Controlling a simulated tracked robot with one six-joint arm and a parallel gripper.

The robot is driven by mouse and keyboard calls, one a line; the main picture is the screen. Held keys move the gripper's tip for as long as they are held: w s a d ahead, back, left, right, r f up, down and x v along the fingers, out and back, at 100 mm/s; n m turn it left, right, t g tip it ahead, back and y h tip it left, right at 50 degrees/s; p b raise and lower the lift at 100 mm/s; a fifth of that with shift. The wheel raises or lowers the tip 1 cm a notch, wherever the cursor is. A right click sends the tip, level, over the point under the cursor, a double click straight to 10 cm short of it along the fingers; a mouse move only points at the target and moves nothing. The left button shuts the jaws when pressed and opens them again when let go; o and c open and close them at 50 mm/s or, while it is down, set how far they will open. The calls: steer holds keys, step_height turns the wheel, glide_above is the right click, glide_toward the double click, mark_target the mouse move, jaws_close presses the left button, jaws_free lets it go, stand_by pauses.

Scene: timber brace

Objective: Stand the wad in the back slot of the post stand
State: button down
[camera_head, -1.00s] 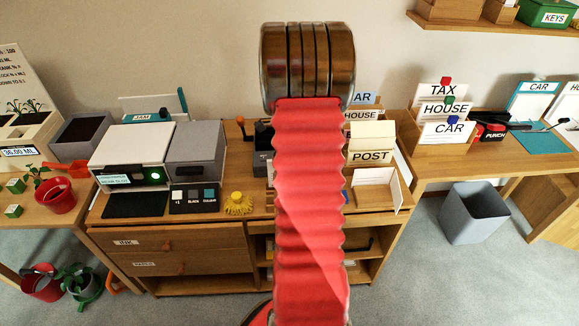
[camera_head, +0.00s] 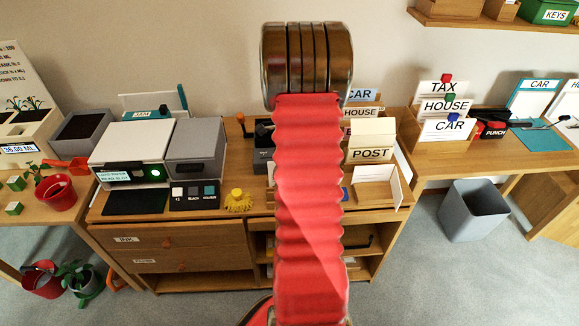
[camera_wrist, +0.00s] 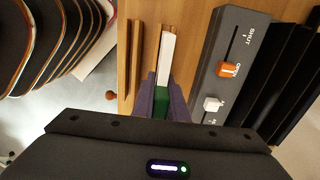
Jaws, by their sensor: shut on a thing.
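My gripper (camera_wrist: 161,103) shows in the wrist view, its two purple fingers shut on a thin white wad (camera_wrist: 167,60) with a green piece (camera_wrist: 160,100) at its near end. In the head view my red arm hides the gripper and the wad. The post stand (camera_head: 371,154), cream with a POST label, stands on the right part of the middle desk. My arm covers the area just left of it. I cannot tell its back slot apart in this view.
CAR and HOUSE labels (camera_head: 361,112) show behind the post stand. A grey switch panel (camera_wrist: 225,75) lies close right of my gripper. A stand with TAX, HOUSE and CAR cards (camera_head: 445,110) is on the right desk.

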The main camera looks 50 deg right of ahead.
steer(key=shift+f, duration=0.65)
steer(key=shift+f, duration=0.15)
steer(key=c, duration=1.7)
jaws_free()
steer(key=shift+o, duration=0.3)
steer(key=o, duration=0.4)
steer(key=shift+o, duration=0.2)
